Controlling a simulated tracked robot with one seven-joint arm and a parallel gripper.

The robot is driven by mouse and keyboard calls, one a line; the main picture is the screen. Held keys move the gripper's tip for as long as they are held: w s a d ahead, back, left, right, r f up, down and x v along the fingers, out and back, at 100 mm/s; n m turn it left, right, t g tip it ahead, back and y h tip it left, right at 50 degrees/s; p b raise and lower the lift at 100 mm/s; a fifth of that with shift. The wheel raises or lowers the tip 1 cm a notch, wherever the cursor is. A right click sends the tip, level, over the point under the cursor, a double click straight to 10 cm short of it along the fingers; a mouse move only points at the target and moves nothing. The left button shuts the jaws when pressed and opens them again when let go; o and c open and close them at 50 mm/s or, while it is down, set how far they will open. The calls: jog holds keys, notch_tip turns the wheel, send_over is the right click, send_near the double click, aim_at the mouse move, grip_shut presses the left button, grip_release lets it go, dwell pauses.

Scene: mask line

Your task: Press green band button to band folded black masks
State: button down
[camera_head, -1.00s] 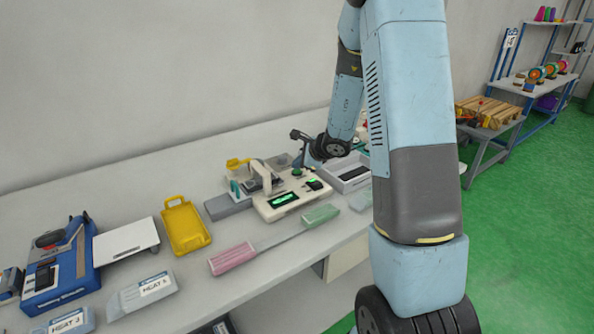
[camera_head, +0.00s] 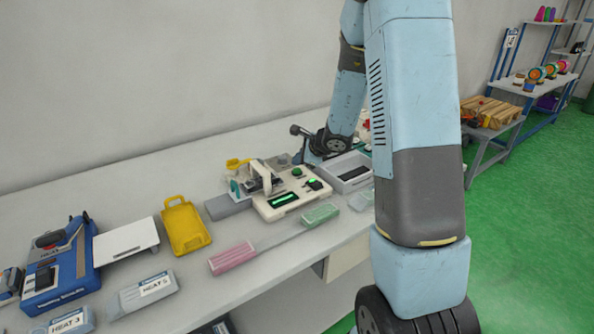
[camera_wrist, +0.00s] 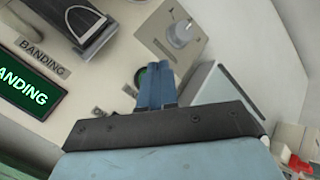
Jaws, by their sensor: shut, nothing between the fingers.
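The cream banding machine (camera_head: 268,212) stands on the bench, its green display (camera_head: 285,199) lit. In the wrist view the display (camera_wrist: 25,90) reads BANDING. The round green button (camera_head: 297,172) is on the machine's top; in the wrist view the button (camera_wrist: 141,79) is partly hidden behind my fingers. My gripper (camera_wrist: 162,67) is shut and empty, with its blue fingertips close beside the button in that view; I cannot tell if they touch it. A dark item (camera_wrist: 85,22), possibly the folded black masks, sits under the machine's pale arch (camera_head: 262,176).
A white tray (camera_head: 338,184) with a black item is right of the machine. A pink block (camera_head: 232,258) and a green block (camera_head: 320,214) lie in front. A yellow tray (camera_head: 184,228) and a blue machine (camera_head: 60,267) stand left. Bare bench lies behind the yellow tray.

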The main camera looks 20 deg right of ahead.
aim_at(298, 171)
dwell(0.3)
jog(key=shift+r, duration=2.55)
jog(key=shift+s+a+r, duration=0.1)
jog(key=shift+a+r, duration=0.05)
jog(key=shift+r, duration=0.1)
jog(key=s+a+r+n+g+y, duration=0.1)
jog(key=s+a+r+n, duration=0.2)
jog(key=s+r+n, duration=0.4)
jog(key=s+a+r+n+g, duration=0.1)
jog(key=s+a+r+n, duration=0.3)
jog(key=s+r, duration=0.5)
jog(key=s+d+r+n+h, duration=0.1)
jog(key=s+n, duration=0.4)
jog(key=s, duration=0.5)
jog(key=s+d+r+n+h, duration=0.1)
jog(key=s+d+n+h, duration=0.3)
jog(key=s, duration=0.6)
jog(key=shift+d+r+n+h, duration=0.35)
jog(key=shift+d+n, duration=0.15)
jog(key=shift+d, duration=0.5)
